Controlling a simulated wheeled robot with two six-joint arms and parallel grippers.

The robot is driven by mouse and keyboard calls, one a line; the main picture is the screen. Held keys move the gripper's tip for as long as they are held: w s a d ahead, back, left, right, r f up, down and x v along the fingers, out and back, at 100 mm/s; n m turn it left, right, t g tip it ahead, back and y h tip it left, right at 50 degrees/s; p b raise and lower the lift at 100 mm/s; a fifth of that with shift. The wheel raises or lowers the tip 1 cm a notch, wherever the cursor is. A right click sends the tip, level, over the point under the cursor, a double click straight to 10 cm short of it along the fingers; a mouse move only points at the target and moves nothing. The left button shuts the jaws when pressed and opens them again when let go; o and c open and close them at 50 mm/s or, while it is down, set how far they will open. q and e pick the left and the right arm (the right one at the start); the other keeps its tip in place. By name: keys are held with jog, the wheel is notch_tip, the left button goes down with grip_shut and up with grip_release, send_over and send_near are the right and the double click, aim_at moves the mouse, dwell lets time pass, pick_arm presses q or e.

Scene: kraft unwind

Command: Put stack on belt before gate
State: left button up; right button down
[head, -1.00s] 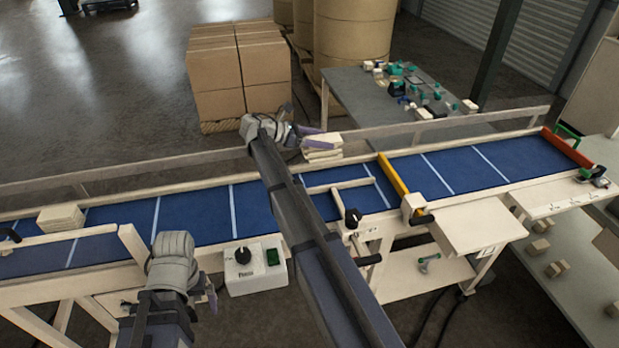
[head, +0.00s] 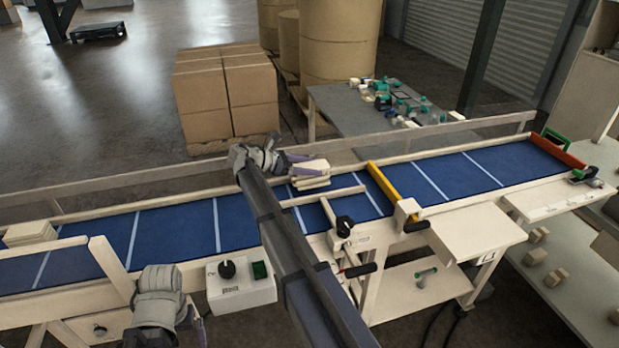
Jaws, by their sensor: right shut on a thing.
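A stack of cream pads (head: 309,174) is at my right gripper (head: 292,170), which is shut on it. The stack is over the blue belt (head: 235,222), to the left of the yellow gate (head: 391,190), its layers slightly uneven. I cannot tell whether its underside touches the belt. The yellow gate lies across the belt. Another cream stack (head: 30,233) sits at the far left of the belt.
A control box (head: 241,286) with a black knob and green button stands at the belt's front edge. A cream guide bar (head: 325,196) lies over the belt left of the gate. A red-orange stop (head: 558,152) closes the right end. Cartons (head: 227,100) stand behind.

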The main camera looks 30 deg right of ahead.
pick_arm(q)
jog(key=shift+f+b, duration=0.8)
jog(key=shift+f, duration=0.5)
pick_arm(e)
jog(key=shift+f, duration=1.3)
jog(key=shift+f, duration=0.15)
grip_release()
pick_arm(q)
jog(key=shift+f, duration=0.1)
pick_arm(e)
jog(key=shift+w+a+r, duration=0.15)
jog(key=shift+a+r, duration=0.05)
jog(key=shift+r, duration=0.15)
pick_arm(q)
jog(key=shift+r+p, duration=2.1)
jog(key=shift+r, duration=0.1)
pick_arm(e)
jog(key=shift+v, duration=5.75)
